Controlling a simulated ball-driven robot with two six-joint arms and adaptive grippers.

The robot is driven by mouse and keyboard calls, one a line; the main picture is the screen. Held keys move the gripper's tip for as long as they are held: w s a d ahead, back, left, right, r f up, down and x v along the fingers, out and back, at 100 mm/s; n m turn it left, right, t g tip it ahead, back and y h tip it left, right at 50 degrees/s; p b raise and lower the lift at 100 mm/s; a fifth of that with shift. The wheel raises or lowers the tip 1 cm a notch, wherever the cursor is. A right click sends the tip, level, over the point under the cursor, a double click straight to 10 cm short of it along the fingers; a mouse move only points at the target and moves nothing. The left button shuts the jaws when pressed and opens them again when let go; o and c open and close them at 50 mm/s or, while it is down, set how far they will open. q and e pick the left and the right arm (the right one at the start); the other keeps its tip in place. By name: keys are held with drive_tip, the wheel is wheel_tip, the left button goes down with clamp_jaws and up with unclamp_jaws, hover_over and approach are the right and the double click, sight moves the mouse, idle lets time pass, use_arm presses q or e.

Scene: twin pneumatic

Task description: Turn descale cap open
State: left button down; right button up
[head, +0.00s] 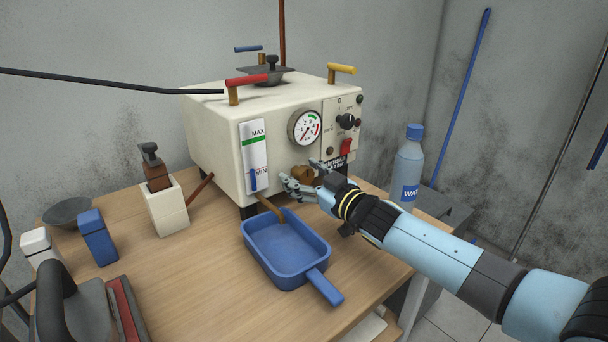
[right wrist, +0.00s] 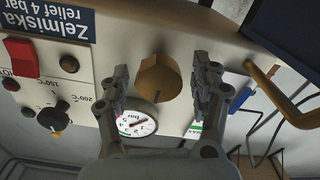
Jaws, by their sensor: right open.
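The descale cap (head: 302,174) is a brown, brass-coloured knob low on the front of the cream boiler box (head: 216,142). In the right wrist view the cap (right wrist: 159,78) is faceted and sits between my two fingers, with a gap on each side. My right gripper (head: 303,178) is open around the cap, and the right wrist view shows its fingers (right wrist: 161,90) apart on either side of it. I cannot tell how deep the fingertips reach past the cap. My left gripper is not in view.
A blue tray (head: 322,255) with a handle stands below the brown spout (head: 271,209). A pressure gauge (head: 304,127), black dial (head: 346,121) and red switch (head: 346,146) are on the box front. A water bottle (head: 407,166) stands right. An iron (head: 84,305) stands front left.

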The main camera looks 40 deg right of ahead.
drive_tip(key=c, duration=1.2)
